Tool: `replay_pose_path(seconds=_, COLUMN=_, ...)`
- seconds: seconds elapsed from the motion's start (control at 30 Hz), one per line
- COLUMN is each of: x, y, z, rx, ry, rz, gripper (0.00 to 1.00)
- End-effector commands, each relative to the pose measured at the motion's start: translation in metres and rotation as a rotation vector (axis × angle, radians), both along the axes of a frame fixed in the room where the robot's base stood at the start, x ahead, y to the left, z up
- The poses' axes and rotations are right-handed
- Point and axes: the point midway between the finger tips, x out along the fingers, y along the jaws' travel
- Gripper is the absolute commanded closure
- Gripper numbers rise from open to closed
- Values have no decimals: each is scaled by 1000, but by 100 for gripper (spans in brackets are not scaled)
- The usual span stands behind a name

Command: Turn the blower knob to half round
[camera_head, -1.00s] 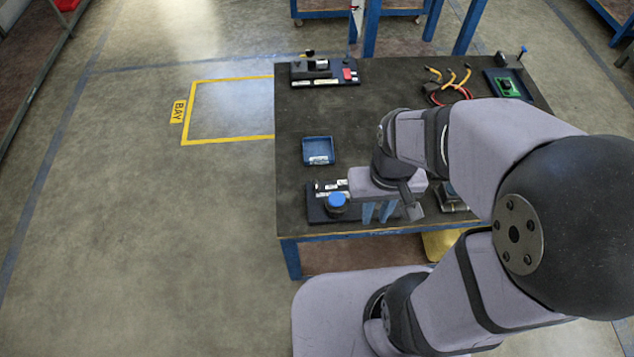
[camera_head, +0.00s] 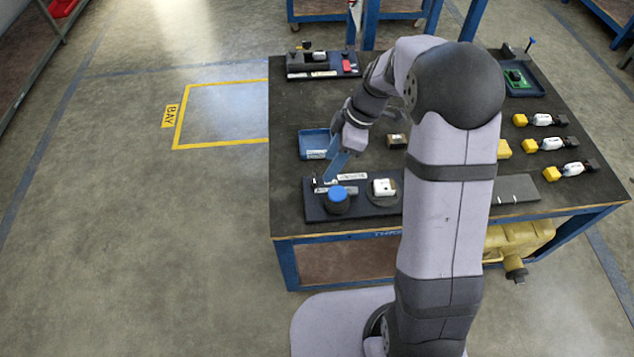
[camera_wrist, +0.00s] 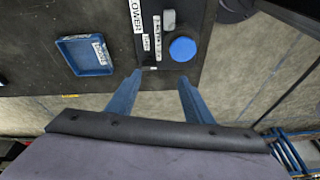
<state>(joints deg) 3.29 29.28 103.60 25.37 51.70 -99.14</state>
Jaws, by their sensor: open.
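A dark control panel (camera_head: 360,210) lies at the table's near left edge. It carries a round blue-topped knob (camera_head: 338,194) on a black base and a pale block-shaped knob (camera_head: 383,187) on a round dark disc. The wrist view shows the panel with a label ending in "LOWER" (camera_wrist: 137,16), the blue knob (camera_wrist: 182,48) and a grey knob (camera_wrist: 169,20). I cannot tell for certain which knob the label names. My gripper (camera_wrist: 161,76) is open and empty, apart from both knobs. Its blue fingers (camera_head: 336,166) hang above the panel's left end in the head view.
A blue tray (camera_head: 304,144) sits just behind the panel; the wrist view shows it too (camera_wrist: 62,52). A small dark box (camera_head: 396,140) stands behind the pale knob. A grey plate (camera_head: 515,188) and several yellow-and-white parts lie to the right. Another device (camera_head: 322,64) stands at the far left.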

Motion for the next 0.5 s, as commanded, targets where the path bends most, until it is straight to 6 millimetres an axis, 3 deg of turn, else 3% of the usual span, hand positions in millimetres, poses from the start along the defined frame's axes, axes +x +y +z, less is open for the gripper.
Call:
replay_pose_path(seconds=0.03, x=7, y=2, z=-12, rx=14, ry=-18, rz=43, gripper=53)
replay_pose_path(seconds=0.13, x=17, y=5, z=-19, rx=35, ry=-50, rz=118, gripper=53)
replay_pose_path(seconds=0.5, x=23, y=9, z=-26, rx=50, ry=-76, rz=176, gripper=53)
